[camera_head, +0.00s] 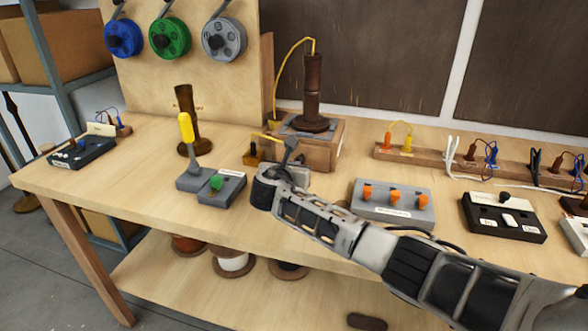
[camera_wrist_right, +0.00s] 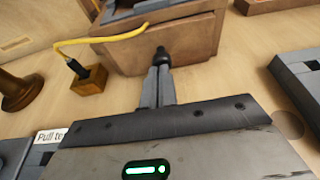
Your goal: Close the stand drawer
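The wooden stand (camera_head: 322,150) sits towards the back of the table, with a dark brown lamp column (camera_head: 312,85) upright on its grey top. The stand's front also shows in the right wrist view (camera_wrist_right: 195,45), with a small dark knob (camera_wrist_right: 161,54) on it. How far the drawer stands out is hard to tell. My right gripper (camera_head: 288,150) is in front of the stand; in the right wrist view its two fingers (camera_wrist_right: 157,84) lie together, tips at the knob. I cannot tell whether they touch it. My left gripper is not in view.
A small wooden block (camera_wrist_right: 89,80) with a yellow wire is left of the stand. A grey box with a green knob (camera_head: 216,184) lies in front left, and a grey switch box (camera_head: 392,212) to the right. A brown post (camera_head: 187,120) stands at left.

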